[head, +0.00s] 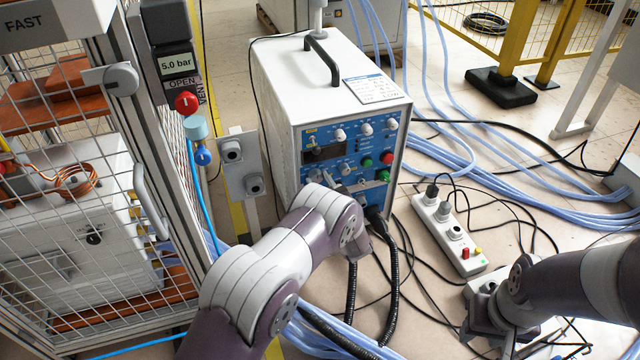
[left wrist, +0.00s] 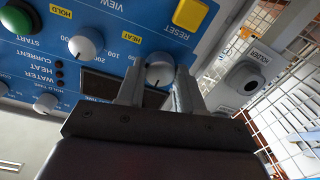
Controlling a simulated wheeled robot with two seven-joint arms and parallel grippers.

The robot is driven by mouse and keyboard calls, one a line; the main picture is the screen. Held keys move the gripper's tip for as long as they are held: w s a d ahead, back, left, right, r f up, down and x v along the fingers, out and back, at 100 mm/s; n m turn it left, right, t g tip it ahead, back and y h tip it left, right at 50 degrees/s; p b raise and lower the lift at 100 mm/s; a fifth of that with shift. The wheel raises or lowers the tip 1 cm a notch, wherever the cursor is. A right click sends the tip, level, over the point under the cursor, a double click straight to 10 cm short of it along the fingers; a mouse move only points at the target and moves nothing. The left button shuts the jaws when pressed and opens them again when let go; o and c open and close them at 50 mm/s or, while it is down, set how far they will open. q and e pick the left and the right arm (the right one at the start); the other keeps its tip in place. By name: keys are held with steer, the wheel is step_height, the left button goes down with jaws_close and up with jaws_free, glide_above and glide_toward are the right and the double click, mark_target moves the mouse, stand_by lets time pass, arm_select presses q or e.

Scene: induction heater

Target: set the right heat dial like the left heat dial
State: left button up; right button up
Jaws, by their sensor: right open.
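The heater's blue front panel (head: 340,150) carries two grey dials below a dark display (head: 325,151). In the left wrist view the panel is upside down, so its left dial (left wrist: 160,68) shows on the right and its right dial (left wrist: 86,43) on the left. My left gripper (left wrist: 158,80) has its two fingers on either side of the left dial; whether they touch it cannot be told. The right dial (head: 343,169) is clear of the fingers. My right gripper (head: 484,312) is open and empty, low at the right.
A yellow reset button (left wrist: 188,14) and a green button (left wrist: 18,18) are near the dials. A grey holder box (head: 240,165) stands left of the heater, beside the mesh cage (head: 90,200). A power strip (head: 450,232) and cables lie on the floor at right.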

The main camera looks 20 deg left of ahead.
stand_by(0.3)
arm_select(q)
steer(key=m+p, duration=0.2)
steer(key=m, duration=0.1)
steer(key=shift+r, duration=0.1)
steer(key=m+p, duration=0.2)
steer(key=m, duration=0.1)
steer(key=shift+s+m, duration=0.1)
steer(key=shift+m, duration=0.3)
steer(key=m+p, duration=0.1)
steer(key=m, duration=0.3)
steer(key=shift+m+t, duration=0.3)
steer(key=shift+a+f+m+p, duration=0.15)
steer(key=shift+m+p, duration=0.3)
steer(key=shift+m, duration=1.95)
steer(key=shift+f+h, duration=0.1)
steer(key=shift+h, duration=0.2)
steer(key=o, duration=1)
steer(key=shift+o, duration=0.2)
